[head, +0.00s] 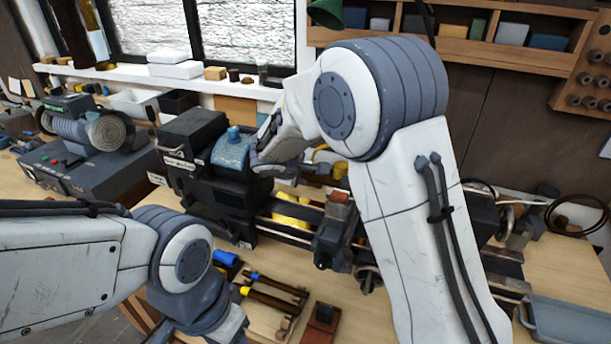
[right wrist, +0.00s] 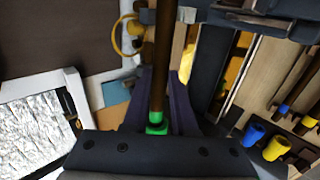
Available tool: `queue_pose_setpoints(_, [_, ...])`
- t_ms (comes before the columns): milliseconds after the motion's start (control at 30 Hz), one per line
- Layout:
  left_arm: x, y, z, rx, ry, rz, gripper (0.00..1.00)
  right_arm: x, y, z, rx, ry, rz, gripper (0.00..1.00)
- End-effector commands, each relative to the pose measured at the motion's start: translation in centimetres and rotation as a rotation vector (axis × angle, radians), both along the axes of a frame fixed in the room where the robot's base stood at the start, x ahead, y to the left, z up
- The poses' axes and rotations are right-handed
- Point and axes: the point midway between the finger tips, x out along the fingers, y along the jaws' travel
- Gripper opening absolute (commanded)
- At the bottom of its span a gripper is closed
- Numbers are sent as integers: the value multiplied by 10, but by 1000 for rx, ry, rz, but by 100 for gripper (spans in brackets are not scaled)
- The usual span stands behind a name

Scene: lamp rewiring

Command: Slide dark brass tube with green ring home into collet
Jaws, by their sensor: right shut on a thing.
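The dark brass tube (right wrist: 161,60) runs up the middle of the right wrist view, with its green ring (right wrist: 156,124) close to my gripper's body. My right gripper (right wrist: 160,85) is shut on the tube, a finger on each side of it. In the head view my right gripper (head: 288,168) is beside the black lathe headstock (head: 188,185) and its blue cover (head: 231,150). The tube cannot be made out there. The collet is not clearly visible, so I cannot tell whether the tube touches it. My left arm's wrist is at lower left; its fingers are out of view.
Other dark tubes with blue and yellow ends lie in a rack (head: 268,302) in front of the lathe. The lathe carriage (head: 332,235) stands right of the headstock. A grey machine with a coil (head: 88,140) stands at left. A grey-blue tray (head: 570,322) is at right.

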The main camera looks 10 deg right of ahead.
Motion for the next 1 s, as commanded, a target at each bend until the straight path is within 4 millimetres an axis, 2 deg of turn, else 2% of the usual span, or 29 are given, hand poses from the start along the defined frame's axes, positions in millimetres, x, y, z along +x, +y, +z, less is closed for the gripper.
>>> queue_pose_setpoints(233, [0,0,1,0,0,0,50,3,5,1,-1,-1,1,0])
queue_pose_setpoints(267, [0,0,0,0,0,0,50,3,4,0,-1,-1,0,37])
queue_pose_setpoints(300, [0,0,0,0,0,0,50,3,4,0,-1,-1,0,52])
queue_pose_setpoints(333, [0,0,0,0,0,0,50,3,4,0,-1,-1,0,60])
queue_pose_setpoints(733, [0,0,-2,0,0,3,50,-1,7,4,1,-2,-1,60])
queue_pose_setpoints(1000, [0,0,-15,0,0,2,50,-30,27,37,4,-5,4,60])
